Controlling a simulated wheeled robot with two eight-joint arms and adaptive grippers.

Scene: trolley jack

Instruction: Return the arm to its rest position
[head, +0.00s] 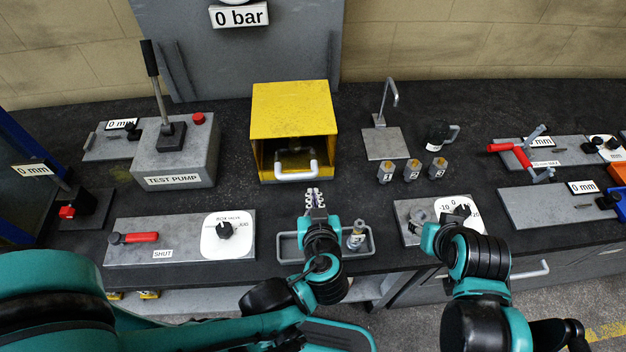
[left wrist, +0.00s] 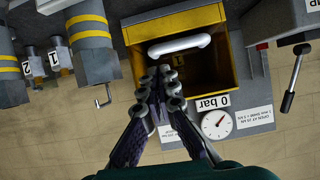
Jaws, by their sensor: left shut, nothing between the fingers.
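My left gripper (head: 315,198) is above the back edge of a small grey tray (head: 289,247), in front of the yellow box. Its fingers are together and empty; they show the same way in the left wrist view (left wrist: 163,88). The yellow box (head: 290,110) has an open front and a white handle (head: 297,173). In the left wrist view the fingertips overlap the box (left wrist: 200,20) just below its handle (left wrist: 180,45), with no clear contact.
A test pump (head: 178,160) with an upright lever stands left of the box. A valve plate (head: 180,250) with a red handle lies front left. A small metal fitting (head: 356,236) stands in the tray.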

